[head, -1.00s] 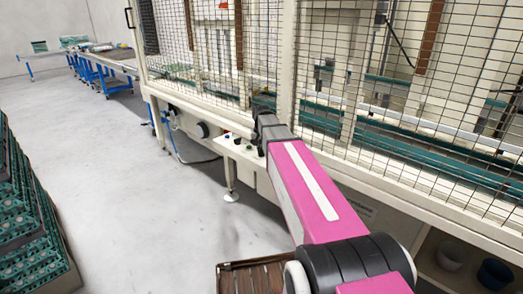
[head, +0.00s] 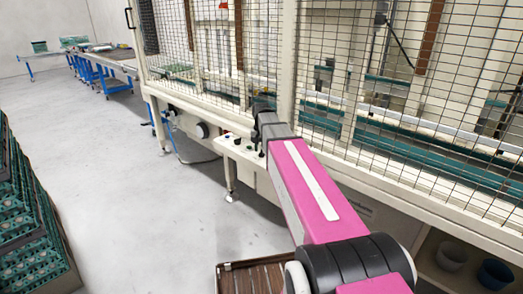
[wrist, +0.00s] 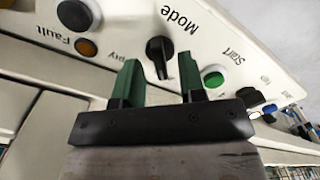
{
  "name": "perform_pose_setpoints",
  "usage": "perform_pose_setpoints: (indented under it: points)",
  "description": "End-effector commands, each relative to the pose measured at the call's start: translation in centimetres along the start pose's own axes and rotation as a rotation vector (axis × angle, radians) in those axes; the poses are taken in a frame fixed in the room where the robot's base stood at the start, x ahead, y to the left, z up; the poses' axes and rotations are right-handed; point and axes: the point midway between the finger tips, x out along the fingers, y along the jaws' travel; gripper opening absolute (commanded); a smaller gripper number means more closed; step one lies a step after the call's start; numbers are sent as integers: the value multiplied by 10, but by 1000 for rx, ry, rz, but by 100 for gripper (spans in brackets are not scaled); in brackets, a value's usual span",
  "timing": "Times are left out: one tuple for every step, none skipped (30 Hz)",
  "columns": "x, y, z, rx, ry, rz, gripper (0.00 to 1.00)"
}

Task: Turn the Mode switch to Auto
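The Mode switch (wrist: 160,50) is a black rotary knob on a cream control panel (wrist: 225,35), below the word "Mode" in the wrist view. Its long grip points roughly down the picture; no Auto label is readable. My gripper (wrist: 159,61) has two green fingers spread apart, one on each side of the knob. The knob's lower end lies between the fingertips in the picture, with gaps on both sides; contact is not visible. In the head view, the panel (head: 233,149) shows left of my arm, and my fingers are hidden.
A green Start button (wrist: 213,77) is close to the right finger. A mesh guard (head: 200,50) rises above the panel. Egg trays (head: 30,215) are stacked at left, with clear floor between.

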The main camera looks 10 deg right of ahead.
Motion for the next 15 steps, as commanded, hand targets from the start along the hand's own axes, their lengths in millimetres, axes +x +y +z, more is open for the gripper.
perform_pose_setpoints:
  points:
    - [-7,0,0,0,2,0,37]
    - [-12,0,0,0,3,-1,37]
    - [-18,0,0,0,3,-1,37]
    - [-23,0,0,0,2,-1,37]
    - [-28,0,0,0,2,-1,37]
    - [-36,0,0,0,3,-1,37]
    - [-41,0,0,0,3,-1,37]
    - [-46,0,0,0,3,-1,37]
    - [-53,0,0,0,2,-1,37]
    - [-58,0,-1,0,3,-1,37]
    - [-63,0,-1,0,3,-1,37]
    - [-68,0,0,0,2,0,37]
    - [-72,0,0,0,2,0,37]
    - [-76,0,0,0,2,0,37]
    - [-81,0,-1,-1,2,0,37]
